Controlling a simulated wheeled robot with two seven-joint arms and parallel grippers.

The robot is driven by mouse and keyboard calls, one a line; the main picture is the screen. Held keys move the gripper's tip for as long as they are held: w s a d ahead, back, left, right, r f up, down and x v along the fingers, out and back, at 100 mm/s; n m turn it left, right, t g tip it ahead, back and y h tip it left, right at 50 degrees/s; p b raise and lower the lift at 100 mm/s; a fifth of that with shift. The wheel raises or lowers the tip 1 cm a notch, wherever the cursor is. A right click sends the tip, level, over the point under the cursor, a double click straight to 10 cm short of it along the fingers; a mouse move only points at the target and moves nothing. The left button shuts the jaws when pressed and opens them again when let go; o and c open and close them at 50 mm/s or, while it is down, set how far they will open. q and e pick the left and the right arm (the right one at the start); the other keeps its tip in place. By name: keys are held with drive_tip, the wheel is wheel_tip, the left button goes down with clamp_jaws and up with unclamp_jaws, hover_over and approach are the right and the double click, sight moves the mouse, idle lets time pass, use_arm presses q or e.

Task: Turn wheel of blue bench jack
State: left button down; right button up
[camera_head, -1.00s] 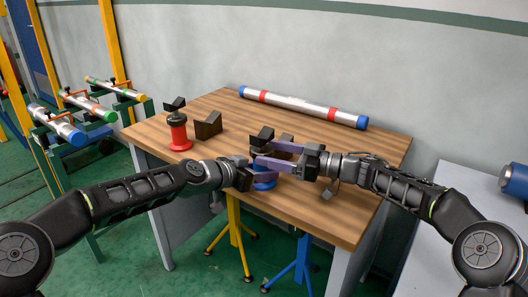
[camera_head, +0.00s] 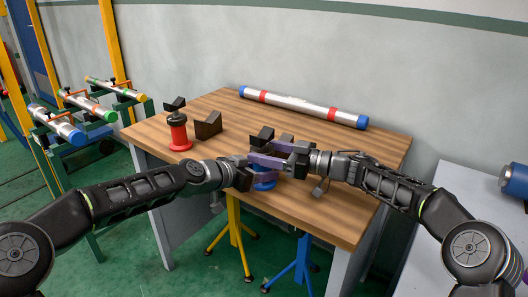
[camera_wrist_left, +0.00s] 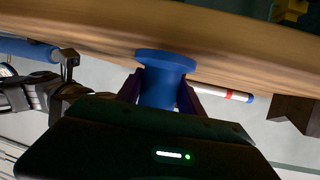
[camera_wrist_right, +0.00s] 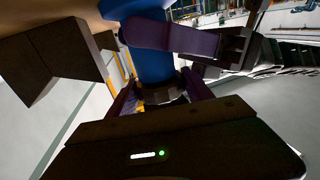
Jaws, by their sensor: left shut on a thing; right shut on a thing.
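The blue bench jack (camera_head: 264,185) stands on the wooden table near its front edge, mostly hidden by my grippers in the head view. In the left wrist view its blue body (camera_wrist_left: 160,85) and round base stand between the purple fingers. My left gripper (camera_head: 266,168) is shut on the blue body. My right gripper (camera_head: 270,147) is above and behind it, shut on the dark wheel (camera_wrist_right: 163,95) at the jack's neck, as the right wrist view shows. The left gripper's purple finger (camera_wrist_right: 170,38) also crosses the blue body there. A black V-shaped head (camera_head: 262,136) shows behind the fingers.
A red jack (camera_head: 179,132) and a dark V-block (camera_head: 208,125) stand on the table's left. A silver pipe with blue ends (camera_head: 303,106) lies along the back. The table's right side is clear. Yellow and blue stands (camera_head: 296,268) are below the front edge.

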drive_tip(key=shift+c, duration=1)
drive_tip(key=shift+w+g, duration=0.15)
drive_tip(key=shift+g, duration=0.15)
drive_tip(key=shift+d+n, duration=0.1)
drive_tip(key=shift+n, duration=0.2)
drive_tip(key=shift+w+d+n+g+y, duration=0.15)
drive_tip(key=shift+n+g+y, duration=0.25)
drive_tip(key=shift+g, duration=0.35)
drive_tip(key=shift+w+d+n+g+y, duration=0.15)
drive_tip(key=shift+n+g+y, duration=0.15)
drive_tip(key=shift+n+g, duration=0.35)
drive_tip(key=shift+s+a+n+g, duration=0.25)
drive_tip(key=shift+g, duration=0.55)
drive_tip(key=o, duration=1.1)
drive_tip(key=shift+a, duration=0.1)
